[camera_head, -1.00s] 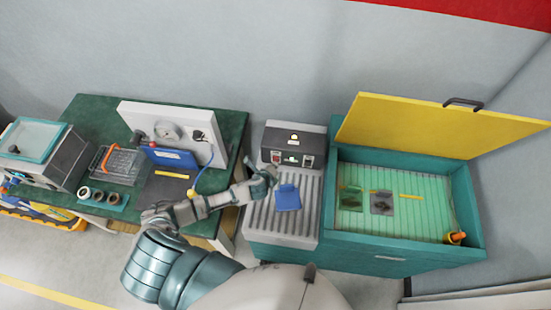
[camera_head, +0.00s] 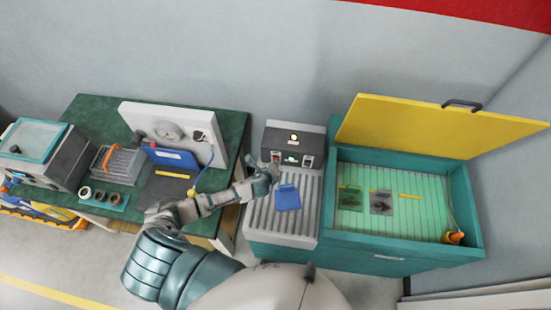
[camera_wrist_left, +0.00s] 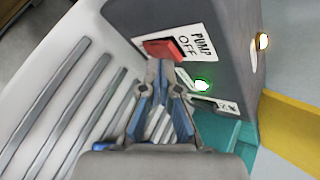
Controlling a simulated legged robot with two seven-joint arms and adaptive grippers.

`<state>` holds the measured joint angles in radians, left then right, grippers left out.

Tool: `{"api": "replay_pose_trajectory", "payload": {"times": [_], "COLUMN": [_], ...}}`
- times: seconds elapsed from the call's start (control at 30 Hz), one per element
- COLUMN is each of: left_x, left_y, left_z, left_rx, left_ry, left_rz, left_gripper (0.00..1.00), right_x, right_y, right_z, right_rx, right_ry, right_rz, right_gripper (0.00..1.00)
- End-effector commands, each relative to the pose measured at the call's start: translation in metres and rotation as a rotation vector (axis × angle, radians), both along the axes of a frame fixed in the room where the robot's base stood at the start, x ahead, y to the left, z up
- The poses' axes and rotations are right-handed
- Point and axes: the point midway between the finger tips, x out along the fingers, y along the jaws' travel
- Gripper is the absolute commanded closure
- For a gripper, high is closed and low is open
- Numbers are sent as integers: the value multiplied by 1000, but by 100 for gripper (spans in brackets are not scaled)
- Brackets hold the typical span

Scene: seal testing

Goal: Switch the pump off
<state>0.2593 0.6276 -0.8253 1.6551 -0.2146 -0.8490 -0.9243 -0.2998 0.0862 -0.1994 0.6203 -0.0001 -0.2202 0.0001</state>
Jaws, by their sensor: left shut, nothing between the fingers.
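The pump control box (camera_head: 293,146) stands at the back of a ribbed grey surface. In the left wrist view its label (camera_wrist_left: 196,47) reads PUMP OFF beside a red button (camera_wrist_left: 160,49). A green light (camera_wrist_left: 202,84) glows below the label, and a pale yellow lamp (camera_wrist_left: 263,41) is lit on another face. My left gripper (camera_head: 272,168) is shut and empty at the box's front left. In the left wrist view its fingertips (camera_wrist_left: 160,64) overlap the button's lower edge; I cannot tell whether they touch it.
A blue pouch (camera_head: 287,197) lies on the ribbed surface, just right of my gripper. To the right is a teal tank (camera_head: 400,252) with its yellow lid (camera_head: 440,126) raised. A green bench (camera_head: 85,110) with a gauge panel (camera_head: 135,112) stands to the left.

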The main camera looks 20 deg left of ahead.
Motion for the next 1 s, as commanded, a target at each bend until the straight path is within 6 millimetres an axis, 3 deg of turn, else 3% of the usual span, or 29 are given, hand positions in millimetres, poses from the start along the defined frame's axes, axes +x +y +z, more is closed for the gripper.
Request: {"api": "replay_pose_trajectory", "payload": {"times": [0.7, 1.0], "left_x": [5, -7], "left_y": [1, 2], "left_z": [1, -1], "left_rx": [-1, 0], "left_ry": [0, 1], "left_rz": [-1, 0], "left_gripper": [100, 100], "right_x": [0, 0], "right_y": [8, 5], "right_z": [2, 9], "right_rx": [10, 5], "right_ry": [0, -1], "right_rz": [-3, -1], "right_gripper": [100, 100]}}
